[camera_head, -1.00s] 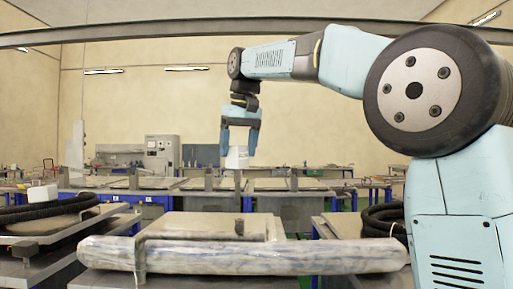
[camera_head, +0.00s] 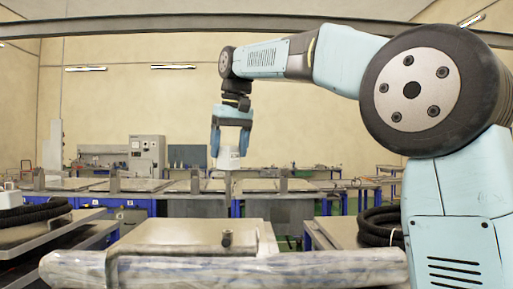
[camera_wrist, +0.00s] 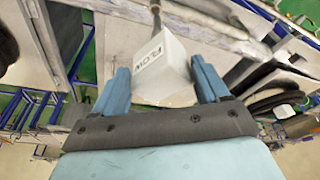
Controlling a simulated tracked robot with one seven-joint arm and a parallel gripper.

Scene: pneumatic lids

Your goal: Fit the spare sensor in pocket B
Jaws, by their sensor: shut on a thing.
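My gripper (camera_head: 230,149) is shut on a white block-like sensor (camera_head: 228,160), held in the air with its fingers pointing down. In the wrist view the sensor (camera_wrist: 166,68) sits between the two blue fingers of my gripper (camera_wrist: 160,78), and its near face reads "FLOW" upside down. A thin dark shape extends past its far end there. No pocket marked B can be made out in either view.
A plastic-wrapped roll (camera_head: 230,272) lies across the front of the near bench (camera_head: 180,234). A black coiled hose (camera_head: 380,227) lies at right, another hose (camera_head: 35,213) at left. A small white object (camera_head: 10,198) stands at the left edge. Benches line the back.

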